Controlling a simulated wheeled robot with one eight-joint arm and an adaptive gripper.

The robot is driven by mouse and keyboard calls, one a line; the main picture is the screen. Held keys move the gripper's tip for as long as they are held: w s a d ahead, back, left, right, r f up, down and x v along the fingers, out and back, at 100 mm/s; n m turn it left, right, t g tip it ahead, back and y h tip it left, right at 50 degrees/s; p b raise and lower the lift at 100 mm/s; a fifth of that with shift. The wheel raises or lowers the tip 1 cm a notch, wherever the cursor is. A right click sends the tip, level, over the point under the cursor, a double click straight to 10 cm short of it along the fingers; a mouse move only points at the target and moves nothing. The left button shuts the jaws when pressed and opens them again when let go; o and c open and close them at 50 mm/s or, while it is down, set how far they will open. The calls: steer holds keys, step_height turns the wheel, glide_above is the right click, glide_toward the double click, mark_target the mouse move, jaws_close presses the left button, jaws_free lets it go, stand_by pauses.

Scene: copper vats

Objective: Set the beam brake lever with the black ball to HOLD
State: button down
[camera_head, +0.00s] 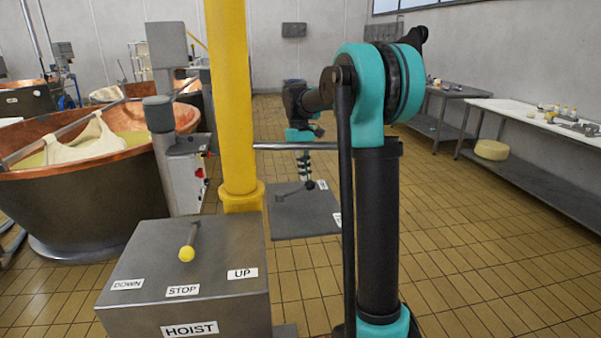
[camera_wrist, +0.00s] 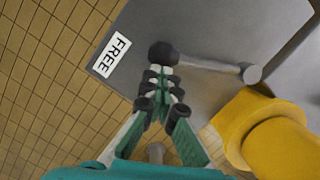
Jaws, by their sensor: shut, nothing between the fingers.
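The beam brake lever (camera_wrist: 208,65) has a black ball (camera_wrist: 162,53) on its end and a round pivot on a grey metal plate. In the wrist view the lever points toward the FREE label (camera_wrist: 110,54). In the head view the black ball (camera_head: 309,185) is beside a small white label (camera_head: 322,184), and another label (camera_head: 337,218) sits at the plate's right edge; neither is legible there. My gripper (camera_wrist: 160,74) is shut and empty, its fingertips close to the ball. It shows above the plate in the head view (camera_head: 305,177). I cannot tell whether it touches the ball.
A yellow post (camera_head: 232,100) stands at the plate's left. In front is a HOIST box (camera_head: 195,305) with a yellow-ball lever (camera_head: 187,252) and DOWN, STOP and UP labels. Copper vats (camera_head: 85,190) are at left, side tables at right. Tiled floor right of the plate is clear.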

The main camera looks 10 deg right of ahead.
steer(key=shift+s+d, duration=0.45)
steer(key=shift+s, duration=0.2)
